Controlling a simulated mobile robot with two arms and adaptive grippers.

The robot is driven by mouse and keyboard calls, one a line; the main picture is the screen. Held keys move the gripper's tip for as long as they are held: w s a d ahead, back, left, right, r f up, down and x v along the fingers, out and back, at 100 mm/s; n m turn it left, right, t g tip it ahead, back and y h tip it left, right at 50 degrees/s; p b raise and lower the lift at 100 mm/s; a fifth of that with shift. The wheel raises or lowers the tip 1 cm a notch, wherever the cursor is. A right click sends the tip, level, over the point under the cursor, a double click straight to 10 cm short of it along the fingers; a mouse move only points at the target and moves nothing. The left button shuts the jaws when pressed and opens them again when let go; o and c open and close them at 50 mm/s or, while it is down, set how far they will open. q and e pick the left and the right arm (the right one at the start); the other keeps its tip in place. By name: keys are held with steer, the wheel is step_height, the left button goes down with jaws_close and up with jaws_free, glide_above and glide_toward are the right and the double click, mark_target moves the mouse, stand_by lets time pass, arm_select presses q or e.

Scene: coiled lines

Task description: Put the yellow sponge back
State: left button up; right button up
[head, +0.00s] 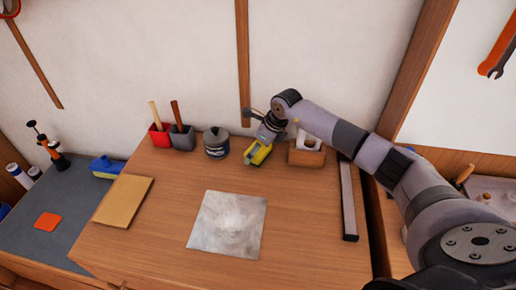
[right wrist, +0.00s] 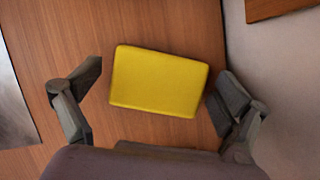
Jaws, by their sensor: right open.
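The yellow sponge (head: 255,156) lies on the wooden worktop near the wall, partly hidden by my right gripper (head: 264,140) in the head view. In the right wrist view the sponge (right wrist: 158,80) lies flat, a rounded yellow block. My right gripper (right wrist: 159,84) is open, with one finger on each side of the sponge in the picture. A gap shows at the left finger; the right finger looks very close to the sponge's edge, and I cannot tell if it touches. My left gripper is not in view.
A dark can (head: 216,149), a grey cup (head: 183,141) and a red cup (head: 160,138) stand left of the sponge. A wooden hand plane (head: 306,156) is close on its right. A metal plate (head: 228,224) and a tan board (head: 124,201) lie in front. A long bar (head: 348,205) lies at right.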

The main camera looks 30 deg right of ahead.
steer(key=shift+r, duration=0.25)
steer(key=b+v, duration=0.2)
steer(key=v, duration=0.9)
steer(key=shift+r+b, duration=0.3)
steer(key=shift+r, duration=0.05)
steer(key=shift+s+d, duration=0.1)
steer(key=shift+s, duration=0.05)
